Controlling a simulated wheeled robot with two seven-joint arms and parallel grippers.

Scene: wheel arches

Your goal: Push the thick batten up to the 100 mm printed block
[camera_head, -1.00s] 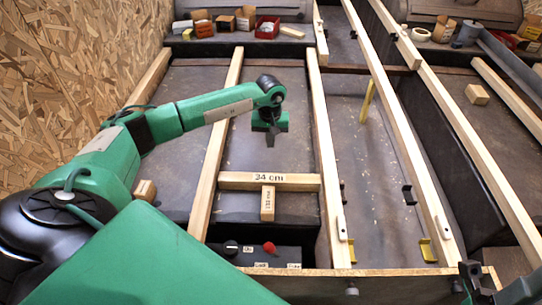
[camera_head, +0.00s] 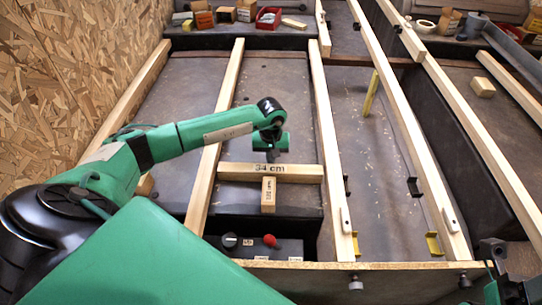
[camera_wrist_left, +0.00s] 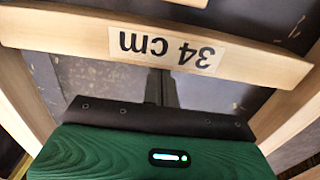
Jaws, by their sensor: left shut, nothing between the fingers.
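A thick wooden batten labelled 34 cm (camera_head: 235,172) lies crosswise between two long battens in the head view. In the left wrist view the batten (camera_wrist_left: 60,30) spans the top with its label upside down. A small printed block (camera_head: 268,200) lies end-on against or very near its near side; its print is too small to read surely. The block's end shows at the top of the wrist view (camera_wrist_left: 185,3). My left gripper (camera_head: 272,156) is shut and empty, pointing down at the batten's far side; contact is unclear. My right gripper (camera_head: 492,268) shows only as dark parts at the lower right.
A long batten (camera_head: 212,150) runs left of the crosspiece and another (camera_head: 328,150) right of it. A control box with a red knob (camera_head: 269,240) sits nearer me. A red bin (camera_head: 268,17) and small boxes stand at the back. The floor beyond the crosspiece looks clear.

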